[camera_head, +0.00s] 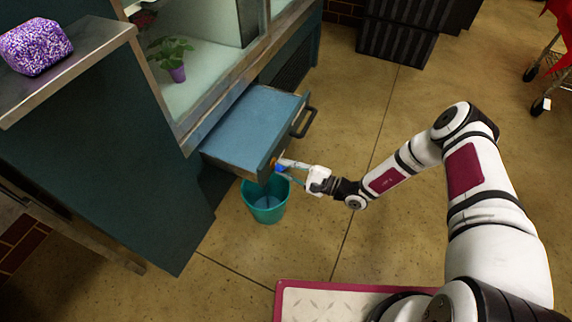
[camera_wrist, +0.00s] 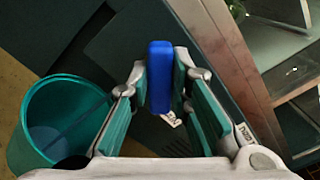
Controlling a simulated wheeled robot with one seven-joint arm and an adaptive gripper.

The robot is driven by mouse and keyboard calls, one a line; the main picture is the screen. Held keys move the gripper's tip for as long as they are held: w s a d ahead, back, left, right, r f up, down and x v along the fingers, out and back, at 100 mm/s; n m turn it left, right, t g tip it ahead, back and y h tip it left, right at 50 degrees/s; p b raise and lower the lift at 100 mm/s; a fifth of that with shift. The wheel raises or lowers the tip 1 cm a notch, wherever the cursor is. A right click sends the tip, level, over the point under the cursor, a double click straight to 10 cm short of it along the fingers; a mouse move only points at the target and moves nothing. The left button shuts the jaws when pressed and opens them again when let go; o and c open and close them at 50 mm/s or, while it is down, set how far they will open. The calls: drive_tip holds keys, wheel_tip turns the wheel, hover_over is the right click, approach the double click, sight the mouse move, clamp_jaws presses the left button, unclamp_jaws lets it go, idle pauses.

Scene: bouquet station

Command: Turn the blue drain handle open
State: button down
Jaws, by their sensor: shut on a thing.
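The blue drain handle (camera_head: 280,169) is at the front of the pulled-out drawer unit, low on its face, above a teal bucket (camera_head: 266,207). In the wrist view the handle (camera_wrist: 160,80) is a blue bar standing between my two teal-padded fingers. My gripper (camera_head: 284,166) reaches in from the right and is shut on the handle; the fingers (camera_wrist: 165,88) stand on either side of it. The fingers and wrist hide part of the handle and the valve behind it in the head view.
The drawer (camera_head: 250,125) has a dark pull (camera_head: 303,122) on its front. The bucket stands on the floor just below my gripper. A dark teal cabinet panel (camera_head: 120,180) is at left. Dark crates (camera_head: 397,45) stand at the back. The floor right of the drawer is open.

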drive_tip(key=n+p, duration=0.3)
drive_tip(key=n, duration=0.2)
drive_tip(key=shift+s+f, duration=0.1)
drive_tip(key=shift+f+n+p, duration=0.15)
drive_tip(key=shift+n+p, duration=0.65)
drive_tip(key=shift+n, duration=0.6)
drive_tip(key=shift+f, duration=0.1)
drive_tip(key=c, duration=1.5)
unclamp_jaws()
drive_tip(key=v, duration=1.2)
